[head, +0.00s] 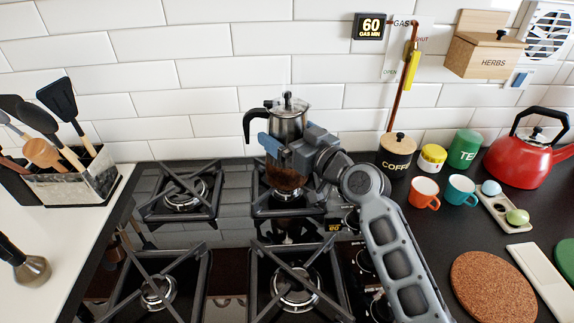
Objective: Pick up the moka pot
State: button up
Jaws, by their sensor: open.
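The moka pot (289,122) stands upright at the back right burner of the gas hob, in front of the tiled wall. It has a silver upper part, a black handle on its left side and a brownish lower part (284,178). My gripper (272,146) reaches in from the right, in front of the pot's middle, and is open. Its blue fingertip shows at the pot's left front. The gripper hides part of the pot's waist and right side. I cannot tell whether the fingers touch the pot.
Black grates cover the burners, including the front right one (297,288). A utensil holder (75,185) stands left. At right are a coffee jar (396,157), an orange mug (423,193), a teal mug (460,190), a red kettle (528,160) and a cork mat (493,287).

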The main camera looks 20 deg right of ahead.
jog(key=c, duration=1.2)
jog(key=shift+r, duration=0.15)
jog(key=c, duration=0.3)
